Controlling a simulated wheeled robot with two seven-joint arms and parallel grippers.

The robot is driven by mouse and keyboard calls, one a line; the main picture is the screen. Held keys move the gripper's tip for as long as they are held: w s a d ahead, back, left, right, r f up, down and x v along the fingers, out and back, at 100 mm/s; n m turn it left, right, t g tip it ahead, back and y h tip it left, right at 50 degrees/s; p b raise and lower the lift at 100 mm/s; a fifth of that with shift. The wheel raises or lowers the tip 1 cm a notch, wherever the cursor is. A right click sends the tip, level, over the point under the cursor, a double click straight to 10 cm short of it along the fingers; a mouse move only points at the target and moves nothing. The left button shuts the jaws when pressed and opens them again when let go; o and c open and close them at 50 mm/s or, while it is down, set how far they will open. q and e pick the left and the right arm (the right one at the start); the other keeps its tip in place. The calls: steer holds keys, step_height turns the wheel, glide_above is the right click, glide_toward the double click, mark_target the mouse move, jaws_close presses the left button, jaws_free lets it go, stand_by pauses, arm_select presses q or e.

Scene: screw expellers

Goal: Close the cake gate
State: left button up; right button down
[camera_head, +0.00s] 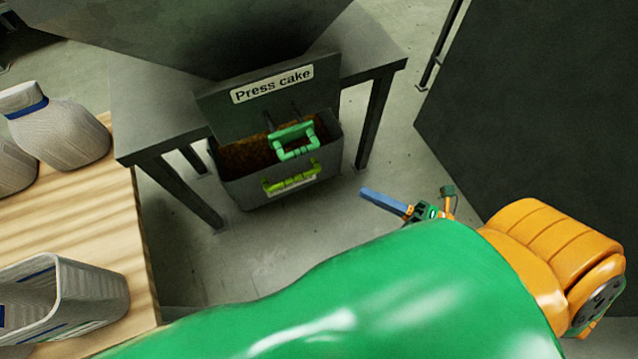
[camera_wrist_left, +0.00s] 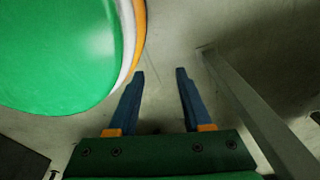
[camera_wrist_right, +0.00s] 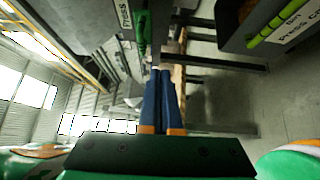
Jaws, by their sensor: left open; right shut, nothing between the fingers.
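The grey "Press cake" plate (camera_head: 222,112) stands at the back of a grey bin under the press table. A mint-green handle (camera_head: 296,142) on dark rods sticks out in front of it, over brown cake (camera_head: 245,155) in the bin. My right gripper (camera_head: 363,191) is shut and empty, apart from the handle, to its lower right. In the right wrist view its fingers (camera_wrist_right: 165,72) are together, with the green handle (camera_wrist_right: 142,32) just beyond the tips, to the left. My left gripper (camera_wrist_left: 160,72) is open and empty above bare floor; I cannot make it out in the head view.
The bin (camera_head: 235,193) has a lime-green handle (camera_head: 291,179) on its front. The table (camera_head: 150,105) has legs on both sides of the bin. A wooden surface (camera_head: 70,225) with pale containers is at left; a dark panel (camera_head: 540,110) is at right. Floor between is clear.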

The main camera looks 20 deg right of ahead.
arm_select(q)
steer(key=shift+s+d+f+p, duration=0.15)
steer(key=shift+d+f+p, duration=0.1)
steer(key=shift+p, duration=0.5)
arm_select(e)
steer(key=w+a+r+n+y, duration=0.2)
steer(key=w+a+r+n, duration=0.1)
steer(key=w+a, duration=0.5)
steer(key=shift+w+a+r+g+y, duration=0.4)
steer(key=shift+w+r, duration=0.1)
steer(key=shift+w, duration=0.05)
arm_select(q)
steer(key=shift+w, duration=0.25)
arm_select(e)
steer(key=shift+w, duration=0.1)
